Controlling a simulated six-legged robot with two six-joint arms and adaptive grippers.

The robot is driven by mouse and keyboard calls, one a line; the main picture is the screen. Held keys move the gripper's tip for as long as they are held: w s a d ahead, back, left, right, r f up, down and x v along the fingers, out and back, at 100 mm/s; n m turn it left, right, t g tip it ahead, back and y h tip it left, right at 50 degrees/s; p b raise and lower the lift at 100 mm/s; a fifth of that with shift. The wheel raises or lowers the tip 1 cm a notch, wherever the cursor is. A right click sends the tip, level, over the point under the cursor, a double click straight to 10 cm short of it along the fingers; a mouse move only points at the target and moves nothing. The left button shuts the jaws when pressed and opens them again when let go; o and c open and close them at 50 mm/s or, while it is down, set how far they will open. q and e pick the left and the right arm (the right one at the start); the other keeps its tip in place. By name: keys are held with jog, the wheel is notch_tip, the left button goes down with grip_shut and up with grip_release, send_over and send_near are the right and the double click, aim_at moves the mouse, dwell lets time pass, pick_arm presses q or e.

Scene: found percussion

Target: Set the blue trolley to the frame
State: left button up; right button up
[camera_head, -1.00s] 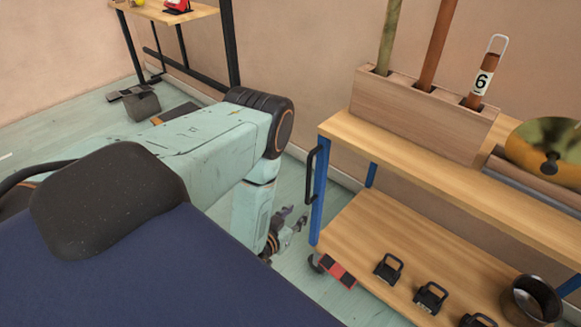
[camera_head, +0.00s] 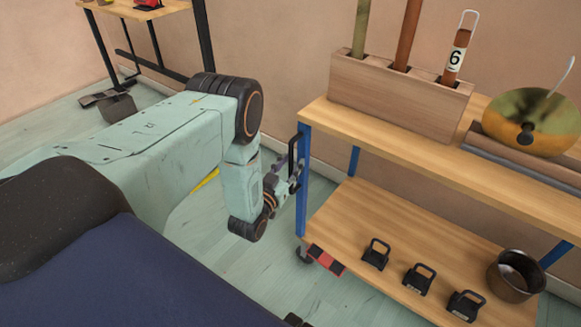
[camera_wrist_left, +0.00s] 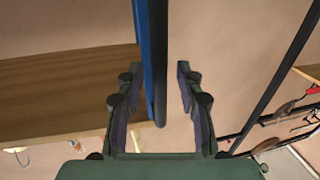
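The blue trolley (camera_head: 302,190) has blue posts, two wooden shelves and a black upright handle (camera_head: 292,158) on its left end. My left gripper (camera_head: 290,180) is at the lower part of that handle. In the left wrist view its fingers (camera_wrist_left: 155,75) are open, with the dark handle bar (camera_wrist_left: 160,95) between them and a gap on the right side. The trolley's blue post (camera_wrist_left: 144,35) is just beyond. A black-legged bench frame (camera_head: 203,35) stands at the back left; I cannot tell whether it is the task's frame. My right gripper is not in view.
The top shelf holds a wooden block (camera_head: 390,100) with tubes and a brass cymbal (camera_head: 530,122). The lower shelf holds several black weights (camera_head: 417,278) and a metal pot (camera_head: 515,276).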

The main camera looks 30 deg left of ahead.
pick_arm(q)
jog(key=shift+w+r, duration=0.1)
jog(key=shift+w, duration=0.15)
grip_shut()
dwell(0.7)
